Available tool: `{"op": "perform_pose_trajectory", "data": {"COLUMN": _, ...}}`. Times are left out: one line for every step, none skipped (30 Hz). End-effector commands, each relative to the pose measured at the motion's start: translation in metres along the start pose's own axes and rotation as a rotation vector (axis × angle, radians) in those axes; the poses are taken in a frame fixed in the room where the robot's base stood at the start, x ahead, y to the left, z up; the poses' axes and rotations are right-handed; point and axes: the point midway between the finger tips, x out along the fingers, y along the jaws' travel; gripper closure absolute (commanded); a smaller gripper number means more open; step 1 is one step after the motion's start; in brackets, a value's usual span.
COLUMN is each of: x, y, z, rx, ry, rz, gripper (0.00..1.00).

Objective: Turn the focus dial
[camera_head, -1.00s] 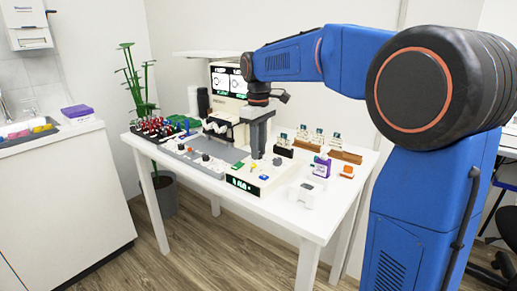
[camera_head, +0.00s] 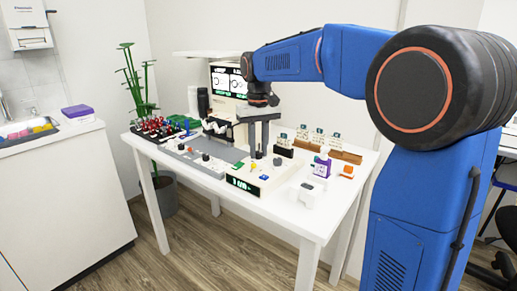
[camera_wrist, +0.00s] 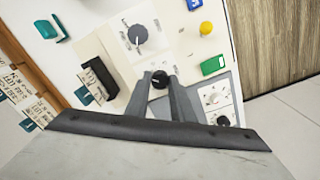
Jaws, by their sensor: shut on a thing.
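A white console (camera_head: 237,174) with a green-lit display stands at the table's front edge. In the wrist view its face (camera_wrist: 180,50) carries a small black dial (camera_wrist: 160,79) and a larger dark dial (camera_wrist: 137,36) with a printed scale. I cannot read the labels, so I cannot tell which one is the focus dial. My gripper (camera_wrist: 160,84) points down at the console, its two fingers shut on the small black dial. In the head view my gripper (camera_head: 258,155) stands at the console's back; the fingers hide the small dial there.
A black holder (camera_wrist: 99,78) is close beside the gripper. Wooden holders (camera_head: 346,156) and a purple-and-white box (camera_head: 321,167) stand to the right on the white table (camera_head: 282,208).

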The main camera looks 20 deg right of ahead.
Motion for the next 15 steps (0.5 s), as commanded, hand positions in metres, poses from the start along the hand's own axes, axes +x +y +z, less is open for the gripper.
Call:
{"op": "perform_pose_trajectory", "data": {"x": -0.0009, "y": 0.0001, "z": -0.0005, "rx": 0.005, "ry": 0.003, "rz": 0.000, "gripper": 1.00}}
{"op": "perform_pose_trajectory", "data": {"x": -0.0009, "y": 0.0001, "z": -0.0005, "rx": 0.007, "ry": 0.003, "rz": 0.000, "gripper": 1.00}}
{"op": "perform_pose_trajectory", "data": {"x": -0.0009, "y": 0.0001, "z": -0.0005, "rx": 0.009, "ry": 0.003, "rz": 0.000, "gripper": 1.00}}
{"op": "perform_pose_trajectory", "data": {"x": -0.0009, "y": 0.0001, "z": -0.0005, "rx": 0.010, "ry": 0.003, "rz": 0.000, "gripper": 1.00}}
{"op": "perform_pose_trajectory", "data": {"x": -0.0009, "y": 0.0001, "z": -0.0005, "rx": 0.011, "ry": 0.003, "rz": 0.000, "gripper": 1.00}}
{"op": "perform_pose_trajectory", "data": {"x": -0.0009, "y": 0.0001, "z": -0.0006, "rx": 0.011, "ry": 0.003, "rz": 0.000, "gripper": 1.00}}
{"op": "perform_pose_trajectory", "data": {"x": -0.0009, "y": 0.0001, "z": -0.0006, "rx": 0.011, "ry": 0.003, "rz": 0.000, "gripper": 1.00}}
{"op": "perform_pose_trajectory", "data": {"x": -0.0009, "y": 0.0001, "z": -0.0006, "rx": 0.011, "ry": 0.003, "rz": 0.000, "gripper": 1.00}}
{"op": "perform_pose_trajectory", "data": {"x": -0.0010, "y": 0.0001, "z": -0.0006, "rx": 0.011, "ry": 0.003, "rz": 0.000, "gripper": 1.00}}
{"op": "perform_pose_trajectory", "data": {"x": -0.0010, "y": 0.0001, "z": -0.0006, "rx": 0.010, "ry": 0.003, "rz": 0.000, "gripper": 1.00}}
{"op": "perform_pose_trajectory", "data": {"x": -0.0010, "y": 0.0001, "z": -0.0006, "rx": 0.010, "ry": 0.003, "rz": 0.000, "gripper": 1.00}}
{"op": "perform_pose_trajectory", "data": {"x": -0.0010, "y": 0.0001, "z": -0.0006, "rx": 0.010, "ry": 0.003, "rz": 0.000, "gripper": 1.00}}
{"op": "perform_pose_trajectory", "data": {"x": -0.0010, "y": 0.0001, "z": -0.0006, "rx": 0.010, "ry": 0.003, "rz": 0.000, "gripper": 1.00}}
{"op": "perform_pose_trajectory", "data": {"x": -0.0010, "y": 0.0001, "z": -0.0006, "rx": 0.010, "ry": 0.003, "rz": 0.000, "gripper": 0.71}}
{"op": "perform_pose_trajectory", "data": {"x": -0.0010, "y": 0.0001, "z": -0.0006, "rx": 0.010, "ry": 0.003, "rz": 0.000, "gripper": 0.62}}
